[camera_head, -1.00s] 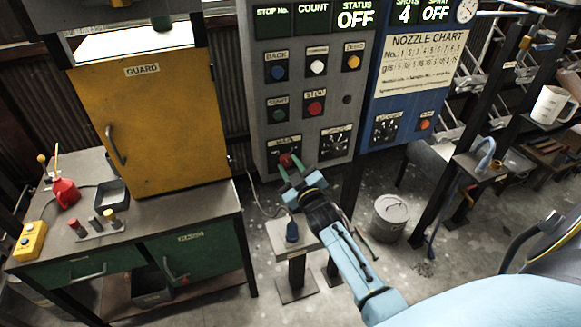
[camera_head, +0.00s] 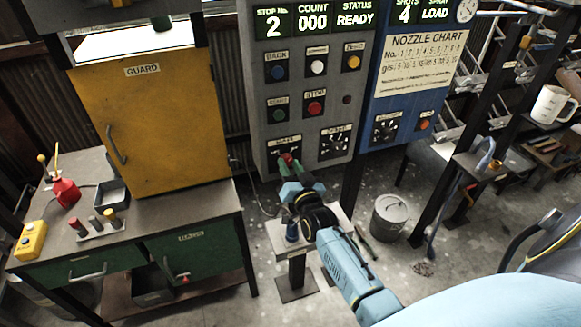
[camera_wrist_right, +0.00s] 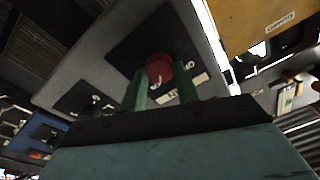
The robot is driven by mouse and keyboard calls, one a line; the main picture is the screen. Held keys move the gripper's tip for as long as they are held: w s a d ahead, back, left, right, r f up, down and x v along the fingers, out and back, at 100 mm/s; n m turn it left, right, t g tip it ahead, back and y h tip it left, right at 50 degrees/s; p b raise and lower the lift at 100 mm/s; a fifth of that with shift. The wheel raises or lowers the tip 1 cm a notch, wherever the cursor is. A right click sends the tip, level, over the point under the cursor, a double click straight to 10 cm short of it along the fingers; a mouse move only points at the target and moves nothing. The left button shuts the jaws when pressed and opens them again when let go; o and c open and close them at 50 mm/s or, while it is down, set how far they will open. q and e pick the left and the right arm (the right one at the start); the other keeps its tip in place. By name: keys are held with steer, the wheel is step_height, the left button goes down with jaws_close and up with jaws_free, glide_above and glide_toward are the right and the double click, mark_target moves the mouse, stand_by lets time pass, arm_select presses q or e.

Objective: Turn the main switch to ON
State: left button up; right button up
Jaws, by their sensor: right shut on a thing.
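The main switch is a red rotary knob (camera_wrist_right: 159,68) on a black plate at the lower left of the grey control panel (camera_head: 262,95). It also shows in the head view (camera_head: 287,159), partly covered by my fingers. My right gripper (camera_head: 287,168) is shut on the knob, with a green finger on each side of it in the right wrist view (camera_wrist_right: 158,92). The panel display (camera_head: 314,20) reads STOP No. 2, COUNT 000 and STATUS READY. My left gripper is not in view.
A blue panel (camera_head: 405,105) with a nozzle chart adjoins on the right; its display reads SHOTS 4, SPRAY LOAD. A second dial (camera_head: 335,143) sits close right of the switch. A small pedestal (camera_head: 297,262) stands below my arm. A yellow guard cabinet (camera_head: 150,120) is at left.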

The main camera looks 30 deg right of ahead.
steer(key=shift+m, duration=1.2)
steer(key=o, duration=1)
steer(key=v, duration=1.3)
steer(key=shift+s+a+b, duration=0.1)
steer(key=shift+s+b, duration=0.05)
steer(key=shift+b, duration=0.25)
steer(key=shift+f, duration=0.1)
